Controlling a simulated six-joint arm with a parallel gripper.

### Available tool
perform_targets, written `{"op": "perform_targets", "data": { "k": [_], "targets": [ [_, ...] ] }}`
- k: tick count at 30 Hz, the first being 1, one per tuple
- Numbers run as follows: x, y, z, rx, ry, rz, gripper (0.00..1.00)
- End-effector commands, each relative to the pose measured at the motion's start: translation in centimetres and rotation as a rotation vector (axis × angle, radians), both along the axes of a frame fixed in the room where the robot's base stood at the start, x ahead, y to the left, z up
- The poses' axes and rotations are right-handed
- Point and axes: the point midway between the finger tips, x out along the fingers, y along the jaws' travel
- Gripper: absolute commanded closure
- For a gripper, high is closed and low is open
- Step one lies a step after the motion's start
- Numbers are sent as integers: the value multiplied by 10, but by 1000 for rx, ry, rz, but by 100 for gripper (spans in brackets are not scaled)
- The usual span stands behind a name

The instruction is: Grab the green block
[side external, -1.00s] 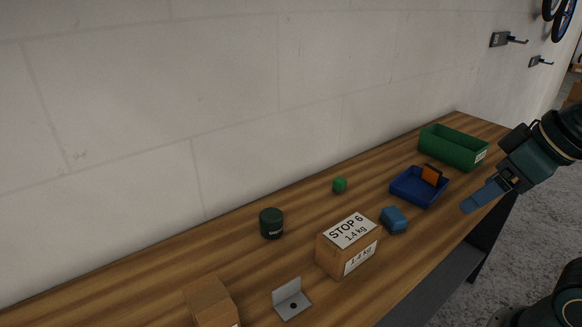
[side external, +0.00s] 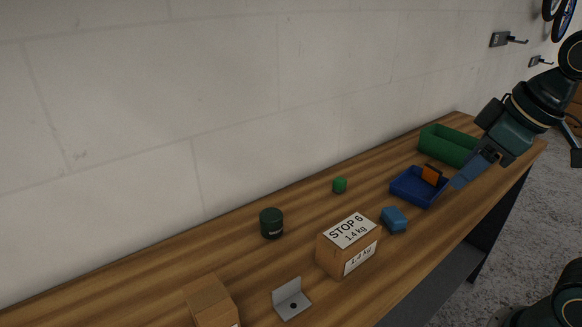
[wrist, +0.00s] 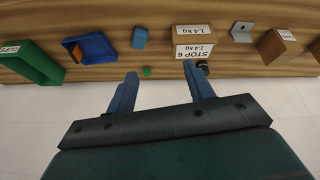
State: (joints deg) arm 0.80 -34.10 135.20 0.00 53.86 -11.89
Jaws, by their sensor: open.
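The small green block (side external: 340,185) stands on the wooden bench near the wall in the side view. It also shows in the wrist view (wrist: 147,71), beyond and between my fingertips. My gripper (side external: 472,172) has blue fingers and is over the right part of the bench, by the blue tray, well to the right of the block. In the wrist view my gripper (wrist: 160,73) is open, with nothing between its fingers.
A blue tray (side external: 408,200) holds an orange block (side external: 431,174). A green bin (side external: 447,146), blue block (side external: 394,219), dark green can (side external: 271,223), STOP 6 box (side external: 338,257), grey bracket (side external: 292,299) and another cardboard box (side external: 211,302) share the bench. Bare wood surrounds the green block.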

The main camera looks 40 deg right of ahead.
Motion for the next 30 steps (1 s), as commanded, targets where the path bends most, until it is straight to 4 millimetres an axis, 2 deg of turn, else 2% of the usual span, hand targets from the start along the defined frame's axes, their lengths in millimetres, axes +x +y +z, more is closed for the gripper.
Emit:
{"op": "perform_targets", "data": {
  "k": [7, 14, 22, 30],
  "targets": [
    [51, -6, 17, -94, 71, 206, 47],
    [100, -12, 23, -168, 134, 410, 47],
    [159, -22, 16, -237, 204, 653, 47],
    [216, -34, -4, -287, 266, 906, 47]
  ]
}}
